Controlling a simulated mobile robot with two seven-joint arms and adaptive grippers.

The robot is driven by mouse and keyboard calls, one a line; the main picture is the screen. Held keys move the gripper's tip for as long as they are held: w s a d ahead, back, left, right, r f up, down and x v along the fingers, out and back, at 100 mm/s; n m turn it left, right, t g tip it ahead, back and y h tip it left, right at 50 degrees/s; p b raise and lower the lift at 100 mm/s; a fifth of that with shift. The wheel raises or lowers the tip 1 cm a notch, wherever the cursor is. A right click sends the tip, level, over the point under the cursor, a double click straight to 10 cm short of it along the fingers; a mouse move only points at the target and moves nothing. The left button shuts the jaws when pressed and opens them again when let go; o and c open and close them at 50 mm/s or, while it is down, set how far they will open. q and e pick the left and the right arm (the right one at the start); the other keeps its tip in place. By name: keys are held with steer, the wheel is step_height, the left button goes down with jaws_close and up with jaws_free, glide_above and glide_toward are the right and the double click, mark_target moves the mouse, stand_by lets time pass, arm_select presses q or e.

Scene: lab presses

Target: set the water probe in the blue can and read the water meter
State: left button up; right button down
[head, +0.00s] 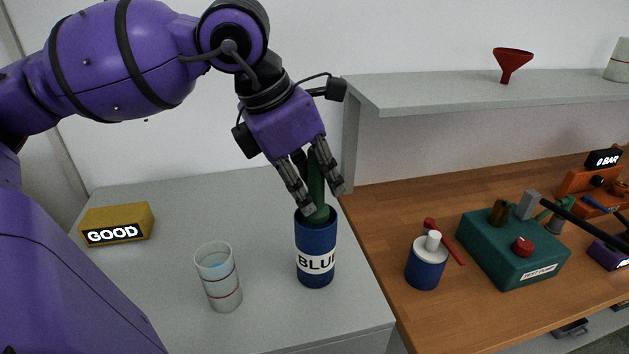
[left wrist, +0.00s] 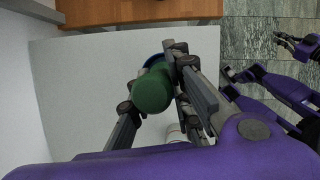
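The water probe (head: 317,188), a green rod, stands in the blue can (head: 316,248) labelled BLUE, leaning slightly, its lower end hidden inside. My left gripper (head: 323,199) is just above the can, its fingers on either side of the probe. They look spread wider than the rod, though contact on one side is hard to rule out. In the left wrist view the probe's round end (left wrist: 153,92) shows between the fingers. The water meter (head: 118,224) is a yellow box at the left of the grey top, and its display reads GOOD. My right gripper (left wrist: 284,41) looks open and empty, away from the bench.
A clear ringed glass (head: 221,283) stands left of the can. On the wooden bench are a small blue pot (head: 427,268) with a white top and a green test pump (head: 510,250) with a lever. A grey shelf (head: 440,92) holds a red funnel (head: 512,63).

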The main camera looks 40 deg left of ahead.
arm_select(q)
steer(key=o, duration=0.4)
